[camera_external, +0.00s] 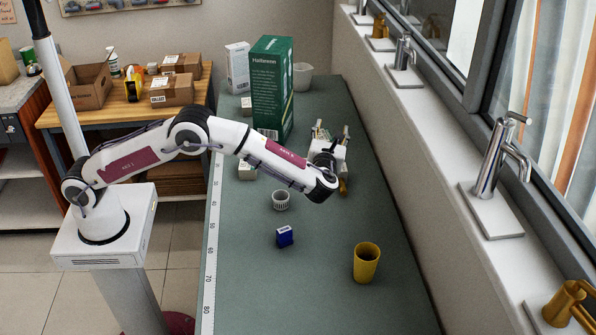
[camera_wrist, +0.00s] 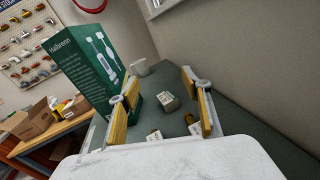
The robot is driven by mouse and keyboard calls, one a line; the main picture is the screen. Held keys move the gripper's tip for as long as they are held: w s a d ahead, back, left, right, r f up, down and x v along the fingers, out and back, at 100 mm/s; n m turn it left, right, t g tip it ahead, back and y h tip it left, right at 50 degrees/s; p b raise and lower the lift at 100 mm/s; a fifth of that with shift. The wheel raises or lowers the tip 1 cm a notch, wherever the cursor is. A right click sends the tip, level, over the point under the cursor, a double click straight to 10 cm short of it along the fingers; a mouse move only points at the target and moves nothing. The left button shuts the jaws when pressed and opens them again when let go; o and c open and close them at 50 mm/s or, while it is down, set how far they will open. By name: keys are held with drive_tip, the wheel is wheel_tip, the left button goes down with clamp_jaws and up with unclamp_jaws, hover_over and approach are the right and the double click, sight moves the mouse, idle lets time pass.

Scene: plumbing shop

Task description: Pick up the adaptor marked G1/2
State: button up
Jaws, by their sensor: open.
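No marking that reads G1/2 is legible in either view, so I cannot tell which thing is the adaptor. A small grey ribbed round piece (camera_external: 281,200) stands on the green bench below my forearm. In the wrist view, a small pale block-like piece with dark marks (camera_wrist: 168,102) sits on the bench between my fingers in the picture, farther off. My gripper (camera_external: 332,130) is above the bench, right of the tall green box; in the wrist view its fingers (camera_wrist: 160,86) are wide apart with nothing held between them.
The tall green box (camera_external: 272,85) stands close left of my gripper. A white cup (camera_external: 303,77) is at the back. A blue box (camera_external: 285,236) and a yellow cup (camera_external: 366,262) stand nearer. The wall and window ledge (camera_external: 425,125) bound the right side. The front bench is mostly clear.

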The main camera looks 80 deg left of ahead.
drive_tip(key=s+f+n+g, duration=0.5)
drive_tip(key=s+f, duration=0.1)
drive_tip(key=f, duration=0.2)
drive_tip(key=shift+s+d+f+n+g+y, duration=0.2)
drive_tip(key=shift+d+f+n+g+y, duration=0.1)
drive_tip(key=shift+d+y, duration=0.1)
wheel_tip(320, 180, down, 8)
drive_tip(key=shift+r, duration=0.2)
drive_tip(key=shift+a+f, duration=0.2)
drive_tip(key=shift+a, duration=1.1)
drive_tip(key=shift+s+a, duration=0.15)
drive_tip(key=shift+a, duration=2.35)
